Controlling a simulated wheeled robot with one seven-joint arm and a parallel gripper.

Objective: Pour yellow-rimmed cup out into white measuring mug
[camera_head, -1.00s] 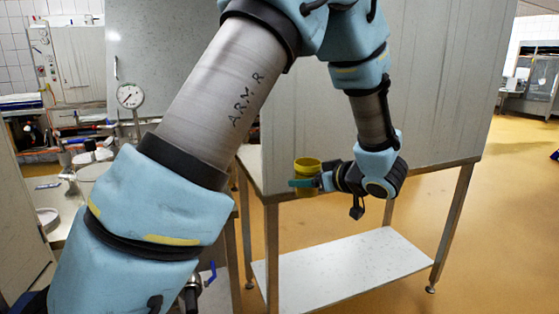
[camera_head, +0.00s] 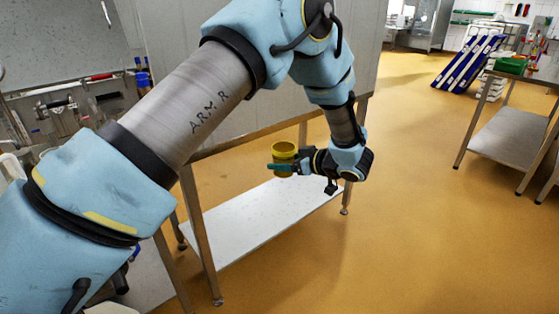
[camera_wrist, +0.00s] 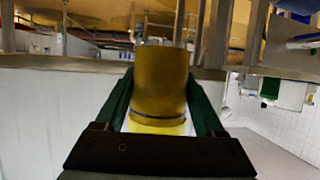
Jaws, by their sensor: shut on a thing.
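The yellow-rimmed cup (camera_head: 284,151) is upright in the head view, held in the air at the end of my arm, in front of the metal table. My gripper (camera_head: 276,167) is shut on its side, with a green finger across the cup. In the wrist view the cup (camera_wrist: 161,82) fills the space between the two green fingers of my gripper (camera_wrist: 160,95); the picture looks upside down, with the yellow rim at the bottom. What is inside the cup cannot be seen. I cannot make out the white measuring mug in either view.
A metal table with a white lower shelf (camera_head: 262,222) stands behind and below the cup. A cluttered wall and bench are at the left. Another steel table (camera_head: 510,138) and blue slanted racks (camera_head: 468,62) stand at the right. The yellow floor (camera_head: 410,200) between is open.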

